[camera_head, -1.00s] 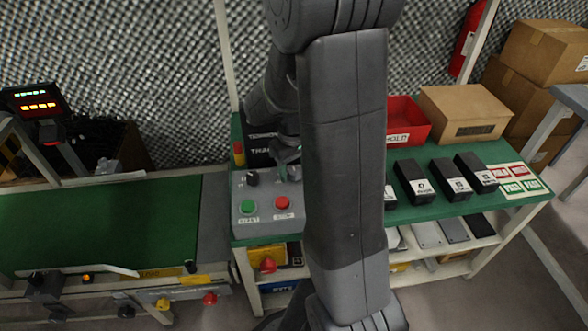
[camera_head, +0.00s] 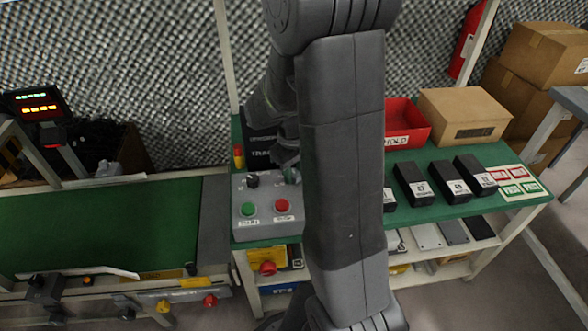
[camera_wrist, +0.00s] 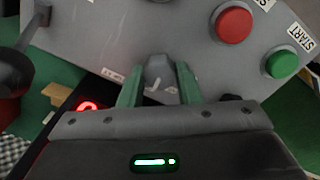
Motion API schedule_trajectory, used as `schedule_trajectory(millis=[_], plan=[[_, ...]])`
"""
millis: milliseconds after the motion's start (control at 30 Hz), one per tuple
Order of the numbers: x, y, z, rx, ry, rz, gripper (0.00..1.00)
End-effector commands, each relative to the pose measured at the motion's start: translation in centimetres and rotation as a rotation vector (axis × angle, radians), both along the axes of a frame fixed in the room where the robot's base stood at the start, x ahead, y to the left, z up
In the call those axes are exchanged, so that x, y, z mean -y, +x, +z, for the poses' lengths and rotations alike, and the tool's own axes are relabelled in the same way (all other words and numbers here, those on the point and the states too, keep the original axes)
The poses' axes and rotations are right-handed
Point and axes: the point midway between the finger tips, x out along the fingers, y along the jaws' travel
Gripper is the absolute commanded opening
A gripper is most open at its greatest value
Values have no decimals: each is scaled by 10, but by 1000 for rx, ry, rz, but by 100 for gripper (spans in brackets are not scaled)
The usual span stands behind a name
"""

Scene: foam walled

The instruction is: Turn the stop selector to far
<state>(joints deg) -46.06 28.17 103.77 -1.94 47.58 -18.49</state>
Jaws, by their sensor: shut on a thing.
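The grey control box (camera_head: 240,215) stands at the left end of the green bench. A small grey knob with a pale pointer line (camera_wrist: 157,78), apparently the stop selector, sits on its face in the wrist view. My gripper (camera_wrist: 158,88) has its green fingers closed on both sides of this knob. In the head view my gripper (camera_head: 290,174) is at the box's upper right, and my arm hides most of the knob. Small lettering beside the knob is too blurred to read. A black knob (camera_head: 252,180) is at the box's upper left.
A green button (camera_head: 249,208) and a red button (camera_head: 282,205) are on the box close to my gripper. A conveyor (camera_head: 100,225) lies to the left. Several black blocks (camera_head: 413,184), a red bin (camera_head: 408,122) and a cardboard box (camera_head: 462,115) are to the right.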

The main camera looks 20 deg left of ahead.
Motion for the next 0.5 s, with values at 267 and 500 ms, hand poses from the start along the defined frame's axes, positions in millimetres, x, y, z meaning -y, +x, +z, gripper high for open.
schedule_trajectory(millis=[267,500], plan=[[0,0,2,0,0,238,8],[0,0,2,1,0,466,8]])
